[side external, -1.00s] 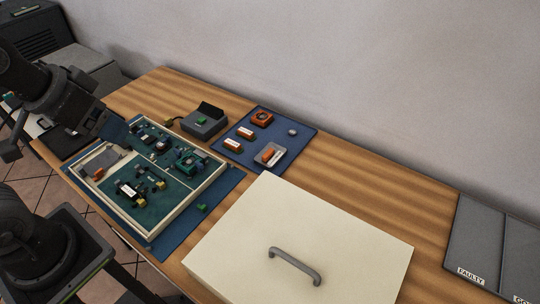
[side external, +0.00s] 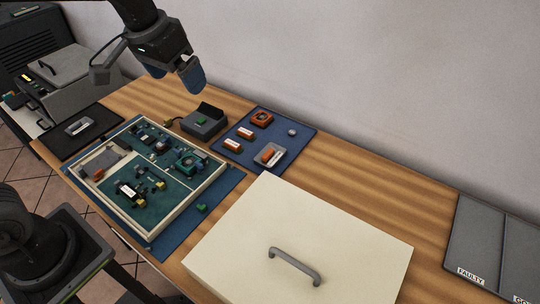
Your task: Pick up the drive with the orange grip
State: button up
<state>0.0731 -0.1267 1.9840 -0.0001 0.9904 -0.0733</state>
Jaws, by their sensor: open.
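A pale grey, flat, rounded piece with an orange block on top (side external: 270,155) lies at the near right of the blue mat (side external: 285,128); it looks like the drive with the orange grip. My gripper (side external: 187,72) is open and empty, high above the back of the bench, up and left of that mat. Its blue fingertips point down and touch nothing. Nothing covers the drive in this view.
Orange white-labelled parts (side external: 246,132) and an orange square part (side external: 262,118) share the mat. A dark box with raised lid (side external: 203,122) and a walled tray of boards (side external: 205,186) stand left. A cream handled panel (side external: 335,230) lies in front.

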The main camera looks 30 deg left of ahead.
jog(key=w+d+f+g, duration=0.1)
jog(key=w+d+f, duration=0.1)
jog(key=w+f, duration=0.3)
jog(key=w+d+f+g, duration=0.1)
jog(key=w+d+f, duration=0.1)
jog(key=w, duration=0.5)
jog(key=g, duration=0.1)
send_over(270, 150)
notch_tip(270, 150, down, 10)
jog(key=f, duration=0.9)
jog(key=shift+s+a, duration=0.1)
jog(key=shift+s, duration=0.1)
jog(key=shift+w+f, duration=0.15)
jog(key=shift+f, duration=2.45)
jog(key=shift+c, duration=0.4)
jog(key=c, duration=1)
jog(key=shift+o, duration=0.2)
jog(key=shift+r, duration=0.15)
